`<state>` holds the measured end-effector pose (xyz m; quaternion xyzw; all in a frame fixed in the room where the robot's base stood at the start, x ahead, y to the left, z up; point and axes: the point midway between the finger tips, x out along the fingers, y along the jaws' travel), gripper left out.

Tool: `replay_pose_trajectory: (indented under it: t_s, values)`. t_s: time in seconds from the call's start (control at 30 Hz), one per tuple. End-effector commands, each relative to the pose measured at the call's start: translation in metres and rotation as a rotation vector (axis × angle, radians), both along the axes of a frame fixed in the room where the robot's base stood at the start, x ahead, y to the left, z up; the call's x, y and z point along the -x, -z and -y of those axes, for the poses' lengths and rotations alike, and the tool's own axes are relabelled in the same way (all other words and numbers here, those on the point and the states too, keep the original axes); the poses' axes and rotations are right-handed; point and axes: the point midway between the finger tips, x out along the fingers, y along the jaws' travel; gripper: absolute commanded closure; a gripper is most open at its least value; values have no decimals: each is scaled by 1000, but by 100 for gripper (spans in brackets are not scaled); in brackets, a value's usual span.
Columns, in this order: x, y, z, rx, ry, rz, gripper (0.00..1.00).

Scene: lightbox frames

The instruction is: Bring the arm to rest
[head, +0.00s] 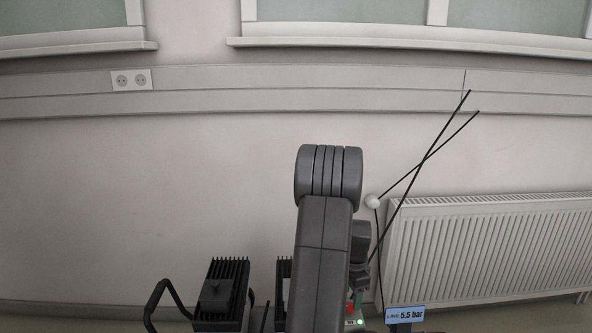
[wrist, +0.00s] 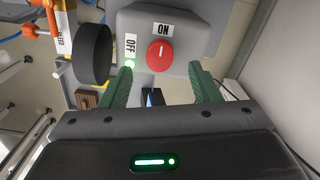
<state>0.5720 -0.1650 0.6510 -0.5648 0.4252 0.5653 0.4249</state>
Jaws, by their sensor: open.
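My arm (head: 322,245) rises in the middle of the head view, with its rounded joint at the top in front of the wall. My gripper (wrist: 161,68) shows in the wrist view with its two green fingers apart and nothing seen held between them. Beyond the fingertips is a red round knob (wrist: 160,54) with a white mark, on a grey panel (wrist: 195,32) with OFF and ON labels. The knob lies between the fingers in the picture; I cannot tell whether they touch the panel. The gripper cannot be made out in the head view.
In the wrist view a black round part (wrist: 94,53) stands close to the left finger, and orange parts (wrist: 66,22) lie further left. In the head view a white radiator (head: 480,250) is on the right, near a "5.5 bar" display (head: 404,314).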

Motion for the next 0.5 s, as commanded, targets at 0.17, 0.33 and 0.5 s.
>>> replay_pose_trajectory:
  t_s: [0.17,0.33,0.5]
  values:
    - [0,26,0,0,0,-1,43]
    - [0,34,0,0,-5,1,43]
    - [0,33,0,0,-16,1,43]
